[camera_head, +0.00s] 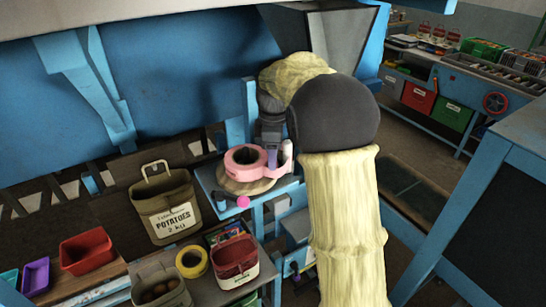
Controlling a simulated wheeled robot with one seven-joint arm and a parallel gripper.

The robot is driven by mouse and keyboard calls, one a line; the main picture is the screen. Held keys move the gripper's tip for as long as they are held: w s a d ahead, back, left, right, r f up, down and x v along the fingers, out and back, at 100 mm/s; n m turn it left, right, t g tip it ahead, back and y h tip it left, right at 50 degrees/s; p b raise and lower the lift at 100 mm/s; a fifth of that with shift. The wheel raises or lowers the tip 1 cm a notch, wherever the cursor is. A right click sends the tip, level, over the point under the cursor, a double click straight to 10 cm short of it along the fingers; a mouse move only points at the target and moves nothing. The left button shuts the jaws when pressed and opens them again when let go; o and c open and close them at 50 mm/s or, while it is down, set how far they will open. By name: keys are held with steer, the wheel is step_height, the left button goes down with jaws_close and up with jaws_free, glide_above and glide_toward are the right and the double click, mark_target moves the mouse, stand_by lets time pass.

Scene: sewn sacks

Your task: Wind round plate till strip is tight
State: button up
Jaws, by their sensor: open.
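A pink roll of strip (238,166) with a dark centre lies on a pale round plate (240,187). The plate sits on a small light-blue stand (209,182) beside the blue machine. A pink part (286,160) stands at the roll's right side; I cannot tell whether it is the strip's free end. A pink knob (243,201) shows at the plate's front edge. My gripper (271,158) points down at the right rim of the roll, close to it, open. Its fingertips are partly hidden, and I cannot tell whether they touch anything. The strip's tightness does not show.
A potato sack (167,208) stands upright left of the stand. Below are a yellow roll (192,261), a dark red container (235,261) and a container of brown round things (160,286). Red (87,250) and purple (36,276) trays lie far left. A blue frame (478,185) stands right.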

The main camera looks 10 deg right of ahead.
steer(key=shift+f, duration=0.9)
jaws_close()
